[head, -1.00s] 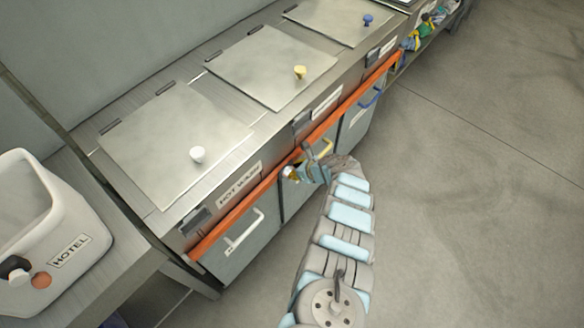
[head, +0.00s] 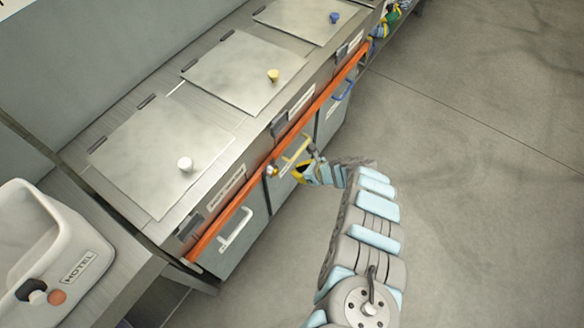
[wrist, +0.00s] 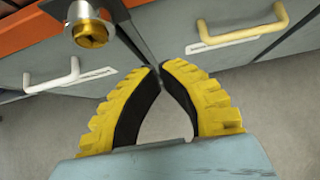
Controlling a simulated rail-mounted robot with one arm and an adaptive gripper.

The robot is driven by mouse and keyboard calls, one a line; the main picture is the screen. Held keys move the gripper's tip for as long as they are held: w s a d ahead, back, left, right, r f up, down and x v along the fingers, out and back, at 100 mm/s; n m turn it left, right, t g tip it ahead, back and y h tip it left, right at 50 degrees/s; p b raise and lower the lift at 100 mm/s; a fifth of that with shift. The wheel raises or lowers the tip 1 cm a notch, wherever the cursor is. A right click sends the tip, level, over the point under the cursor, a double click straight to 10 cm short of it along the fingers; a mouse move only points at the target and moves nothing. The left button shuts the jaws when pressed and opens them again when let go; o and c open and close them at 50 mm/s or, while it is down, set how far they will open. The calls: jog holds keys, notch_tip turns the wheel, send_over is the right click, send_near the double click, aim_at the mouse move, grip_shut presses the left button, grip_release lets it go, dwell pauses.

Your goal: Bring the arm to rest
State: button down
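My gripper (head: 300,174) is at the end of my arm, in front of the middle drawer with the yellow handle (head: 297,150). In the wrist view, my gripper's two yellow fingers with black pads (wrist: 161,66) meet or nearly meet at the tips. Nothing shows held between them. The yellow handle (wrist: 243,33) is to the right of the fingertips, apart from them. The white handle (wrist: 52,79) is to the left. My arm is bent and reaches from the lower right of the head view towards the drawers.
A silver and brass knob (wrist: 88,28) stands out near the orange rail (head: 325,95), close to my gripper. Steel lids (head: 165,150) with coloured knobs top the counter. A white HOTEL container (head: 50,250) stands at left. The floor (head: 480,180) on the right is clear.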

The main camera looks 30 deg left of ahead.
jog(key=shift+d+r, duration=0.35)
jog(key=shift+r, duration=0.05)
